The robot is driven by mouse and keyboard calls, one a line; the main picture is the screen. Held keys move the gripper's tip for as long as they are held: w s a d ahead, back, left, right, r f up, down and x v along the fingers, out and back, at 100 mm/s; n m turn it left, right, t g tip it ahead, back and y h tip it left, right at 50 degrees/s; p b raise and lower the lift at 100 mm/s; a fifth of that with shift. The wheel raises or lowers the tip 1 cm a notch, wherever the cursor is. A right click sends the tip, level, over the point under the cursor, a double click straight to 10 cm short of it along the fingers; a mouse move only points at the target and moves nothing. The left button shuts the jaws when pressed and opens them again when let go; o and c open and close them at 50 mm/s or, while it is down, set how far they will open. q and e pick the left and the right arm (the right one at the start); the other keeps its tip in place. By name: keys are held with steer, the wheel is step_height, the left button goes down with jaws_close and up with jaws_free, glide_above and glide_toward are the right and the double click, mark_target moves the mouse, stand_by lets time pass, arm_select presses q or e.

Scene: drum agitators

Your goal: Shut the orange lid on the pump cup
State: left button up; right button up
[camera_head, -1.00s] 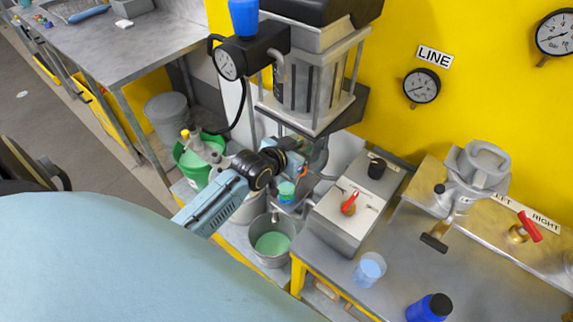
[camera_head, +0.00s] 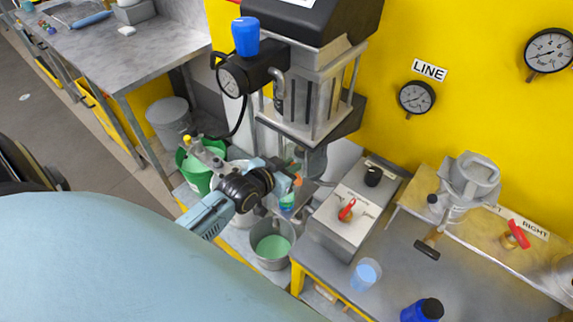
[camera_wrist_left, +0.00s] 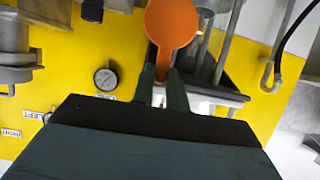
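The orange lid (camera_wrist_left: 172,24) is a round disc with a narrow tab, raised in front of my left gripper (camera_wrist_left: 160,78) in the left wrist view. The two dark fingers stand slightly apart, with the tab at or behind their gap; I cannot tell whether they grip it. In the head view my left gripper (camera_head: 290,176) is under the machine, beside a small orange patch (camera_head: 297,167). What seems to be the pump cup (camera_head: 288,201), small with teal-green colour, sits just below the gripper, partly hidden. My right gripper is not in view.
The machine (camera_head: 305,105) with its gauge stands above the gripper. A bucket of green liquid (camera_head: 272,245) is below. A grey box with a red knob (camera_head: 345,210) is at the right. A clear cup (camera_head: 366,273) and a blue bottle (camera_head: 424,310) stand on the bench.

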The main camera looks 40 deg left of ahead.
arm_select(q)
steer(key=shift+s+a+p, duration=0.1)
steer(key=shift+s+p, duration=0.2)
steer(key=shift+s, duration=0.55)
steer(key=shift+s+f, duration=0.1)
steer(key=shift+s+a+f, duration=0.1)
steer(key=shift+s+f, duration=0.2)
steer(key=shift+s, duration=0.35)
steer(key=shift+s+f, duration=0.25)
steer(key=shift+s, duration=0.35)
steer(key=shift+s+a+f, duration=0.1)
steer(key=shift+s+f, duration=0.85)
steer(key=shift+s, duration=0.1)
